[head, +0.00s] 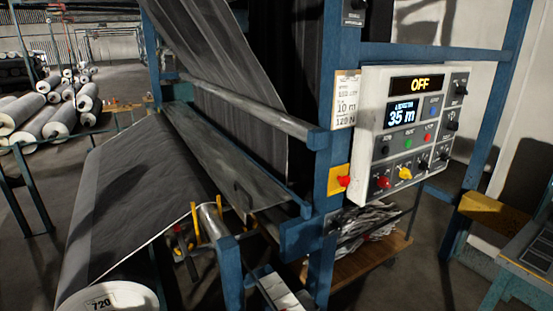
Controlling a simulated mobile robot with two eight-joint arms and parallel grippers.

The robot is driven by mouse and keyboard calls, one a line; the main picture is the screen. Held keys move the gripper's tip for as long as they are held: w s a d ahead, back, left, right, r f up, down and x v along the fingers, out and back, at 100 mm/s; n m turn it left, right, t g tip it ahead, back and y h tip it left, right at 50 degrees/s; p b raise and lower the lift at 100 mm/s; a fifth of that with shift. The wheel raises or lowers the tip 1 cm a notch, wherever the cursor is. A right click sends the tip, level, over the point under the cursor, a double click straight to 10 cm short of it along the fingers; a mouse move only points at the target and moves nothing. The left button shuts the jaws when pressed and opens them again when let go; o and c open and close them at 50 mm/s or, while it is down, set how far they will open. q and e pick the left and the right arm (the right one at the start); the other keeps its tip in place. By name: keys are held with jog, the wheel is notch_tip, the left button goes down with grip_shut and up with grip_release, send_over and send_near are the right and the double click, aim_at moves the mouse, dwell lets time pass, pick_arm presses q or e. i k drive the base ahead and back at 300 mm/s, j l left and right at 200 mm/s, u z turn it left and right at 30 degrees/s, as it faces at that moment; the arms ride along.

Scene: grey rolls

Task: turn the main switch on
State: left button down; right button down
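A light grey control panel (412,135) is mounted on the blue frame at the right. Its upper display (417,84) reads OFF in yellow letters. A lower screen (401,113) reads 35 m. The panel has several small buttons, black knobs, a red knob (383,182) and a yellow knob (405,173). A red knob on a yellow plate (338,186) sits on the blue post left of the panel. The labels are too small to read, so I cannot tell which control is the main switch. Neither of my grippers is in view.
Grey fabric (125,190) runs through the blue machine frame (323,215) onto a roll marked 720 (108,298). Several fabric rolls (60,122) lie at the back left. A low wooden shelf (375,262) holds crumpled material below the panel. A bench (530,255) stands at the right.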

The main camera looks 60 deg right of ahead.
aim_at(382, 181)
jog(key=z, duration=3.1)
